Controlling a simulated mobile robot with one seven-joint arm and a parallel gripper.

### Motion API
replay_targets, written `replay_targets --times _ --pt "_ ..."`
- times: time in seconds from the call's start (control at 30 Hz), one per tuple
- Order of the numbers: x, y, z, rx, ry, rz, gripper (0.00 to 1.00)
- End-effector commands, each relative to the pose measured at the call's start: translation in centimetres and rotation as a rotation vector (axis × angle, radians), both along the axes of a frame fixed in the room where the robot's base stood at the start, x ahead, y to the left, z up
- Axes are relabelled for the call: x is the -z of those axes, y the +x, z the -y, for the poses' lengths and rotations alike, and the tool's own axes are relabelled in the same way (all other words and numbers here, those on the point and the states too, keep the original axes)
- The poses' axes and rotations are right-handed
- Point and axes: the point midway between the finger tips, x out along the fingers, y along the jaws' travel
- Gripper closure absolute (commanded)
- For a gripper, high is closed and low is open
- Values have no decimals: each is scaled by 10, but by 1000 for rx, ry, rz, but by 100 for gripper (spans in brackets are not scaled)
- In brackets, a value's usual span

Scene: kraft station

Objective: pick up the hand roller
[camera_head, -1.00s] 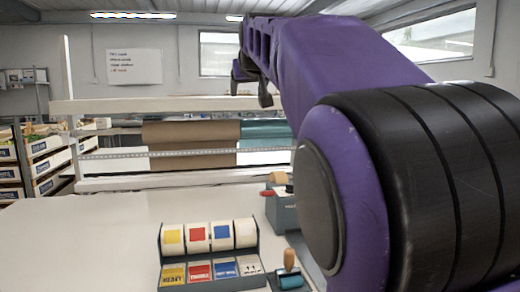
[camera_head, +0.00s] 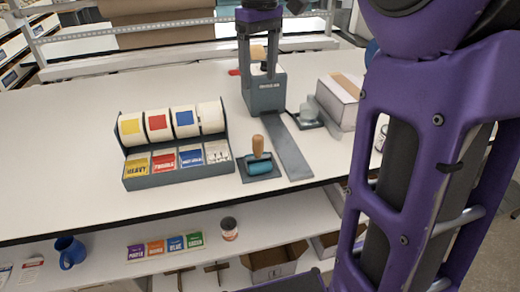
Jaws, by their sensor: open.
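The hand roller (camera_head: 259,162) has an upright wooden handle and a teal roller. It rests on a small dark pad (camera_head: 263,176) near the table's front edge, right of the label dispenser. My gripper (camera_head: 258,65) hangs farther back, pointing down over the grey tape dispenser (camera_head: 265,94). Its two dark fingers are apart, with no object clearly held between them. A brownish part shows behind the fingers. My gripper is well away from the hand roller, and nothing covers the roller.
The label dispenser (camera_head: 178,174) with several rolls stands left of the roller. A dark strip (camera_head: 287,148) runs just right of it. A box (camera_head: 340,101) and a pale object (camera_head: 309,110) on a dark pad stand behind right. The left tabletop is clear. A lower shelf holds a blue mug (camera_head: 70,252).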

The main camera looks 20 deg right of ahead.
Motion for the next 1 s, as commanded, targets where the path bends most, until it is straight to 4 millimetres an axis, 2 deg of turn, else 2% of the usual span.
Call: replay_targets --times 0.17,0.5,0.63,0.87,1.0 --pt "24 -4 0 -5 -1 -14 29" --pt "97 -3 -1 -3 1 -13 29" --pt "115 -3 -1 -3 -1 -10 29" --pt "130 -3 -1 -4 1 -9 29" --pt "153 -4 -1 -1 2 -12 29"
